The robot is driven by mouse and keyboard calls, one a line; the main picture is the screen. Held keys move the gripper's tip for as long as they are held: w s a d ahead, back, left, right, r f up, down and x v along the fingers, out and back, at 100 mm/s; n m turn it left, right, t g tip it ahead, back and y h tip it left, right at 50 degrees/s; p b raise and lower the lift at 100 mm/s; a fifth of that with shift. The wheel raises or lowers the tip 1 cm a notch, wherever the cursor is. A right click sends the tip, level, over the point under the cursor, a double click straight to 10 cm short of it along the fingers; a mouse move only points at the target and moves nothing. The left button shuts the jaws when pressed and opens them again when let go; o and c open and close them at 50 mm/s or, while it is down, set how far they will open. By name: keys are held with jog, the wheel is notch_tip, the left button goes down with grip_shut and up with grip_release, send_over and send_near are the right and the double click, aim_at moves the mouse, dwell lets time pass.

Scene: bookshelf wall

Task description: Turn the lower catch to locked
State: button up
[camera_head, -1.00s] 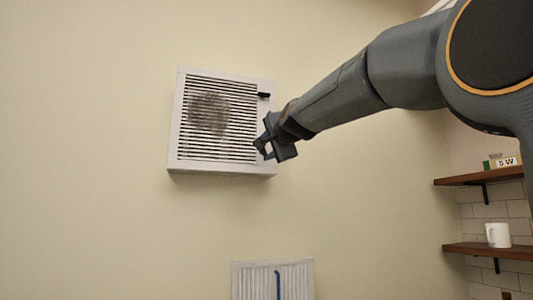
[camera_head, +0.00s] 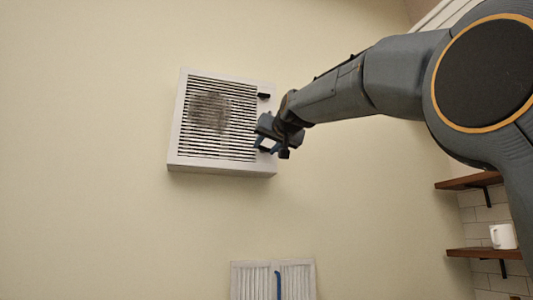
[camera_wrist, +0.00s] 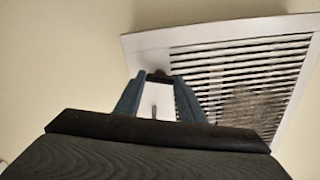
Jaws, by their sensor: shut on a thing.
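A white vent cover (camera_head: 174,140) with dark slats and a grey dusty patch hangs on the wall; it also shows in the wrist view (camera_wrist: 150,40). Its upper catch (camera_head: 264,96) is a small black tab lying sideways at the upper right of the frame. The lower catch (camera_wrist: 158,76) shows as a dark piece between my fingertips in the wrist view. In the head view my gripper mostly hides it. My gripper (camera_head: 263,138) is at the cover's lower right edge, its fingers (camera_wrist: 160,85) shut on the lower catch. The catch's exact angle is hard to tell.
A pale pleated panel (camera_head: 250,282) with a blue stripe stands below the vent. Two wooden shelves (camera_head: 470,252) are at the right, one with a white mug (camera_head: 502,237). The wall left of the vent is clear.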

jog(key=shift+n+b, duration=0.65)
jog(key=shift+n, duration=0.85)
jog(key=o, duration=1)
jog(key=shift+o, duration=0.2)
jog(key=b+v, duration=0.2)
jog(key=v, duration=0.6)
jog(key=shift+b, duration=0.35)
jog(key=shift+w, duration=0.1)
